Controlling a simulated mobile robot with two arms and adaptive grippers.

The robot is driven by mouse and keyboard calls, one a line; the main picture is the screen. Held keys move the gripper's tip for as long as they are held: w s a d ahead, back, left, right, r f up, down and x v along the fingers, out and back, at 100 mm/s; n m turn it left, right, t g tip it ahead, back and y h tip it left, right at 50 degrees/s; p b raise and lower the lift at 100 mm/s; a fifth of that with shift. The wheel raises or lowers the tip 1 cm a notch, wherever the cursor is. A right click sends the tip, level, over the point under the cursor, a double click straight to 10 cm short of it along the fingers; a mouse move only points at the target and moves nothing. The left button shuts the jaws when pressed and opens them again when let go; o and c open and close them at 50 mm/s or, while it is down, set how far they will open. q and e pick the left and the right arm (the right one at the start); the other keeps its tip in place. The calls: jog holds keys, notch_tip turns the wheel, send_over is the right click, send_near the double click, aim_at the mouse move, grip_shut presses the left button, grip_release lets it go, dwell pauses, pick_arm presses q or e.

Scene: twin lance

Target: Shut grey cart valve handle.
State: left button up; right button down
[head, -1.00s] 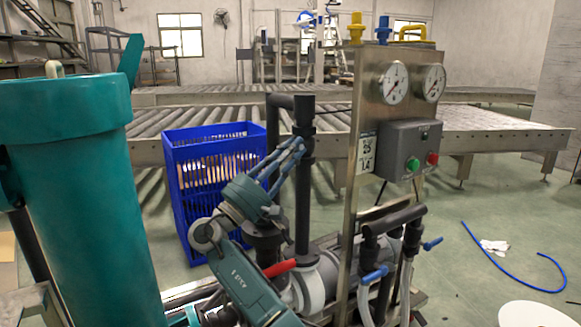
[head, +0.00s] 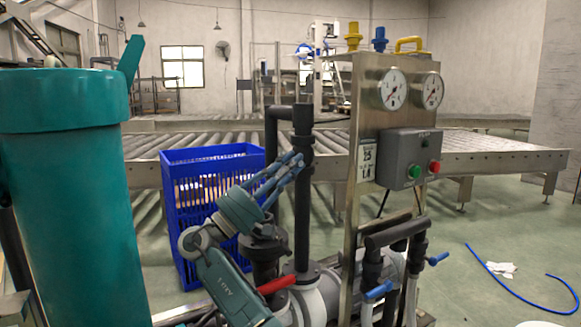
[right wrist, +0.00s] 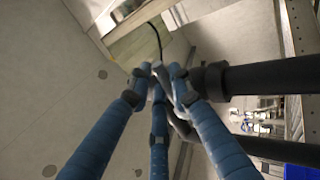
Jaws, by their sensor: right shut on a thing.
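My right gripper (head: 296,162) reaches up from the bottom of the head view, its blue fingers closed together against the black upright pipe (head: 303,205) of the cart. In the right wrist view the gripper's fingertips (right wrist: 160,72) meet around a slim grey handle (right wrist: 174,118), partly hidden between the fingers. In the head view the fingers and pipe hide this handle. A red lever (head: 277,284) sits lower, beside the pipe's base. My left gripper is not in view.
A steel panel with two gauges (head: 393,89) and a grey button box (head: 408,158) stands right of the pipe. Blue-handled valves (head: 378,291) sit below. A blue crate (head: 208,157) is behind my arm. A large teal vessel (head: 70,200) fills the left. A blue hose (head: 510,287) lies on the floor.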

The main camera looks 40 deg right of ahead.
jog(key=c, duration=1.5)
grip_release()
jog(key=shift+f, duration=0.1)
jog(key=shift+c, duration=0.2)
jog(key=v, duration=0.7)
jog(key=shift+a+f, duration=0.15)
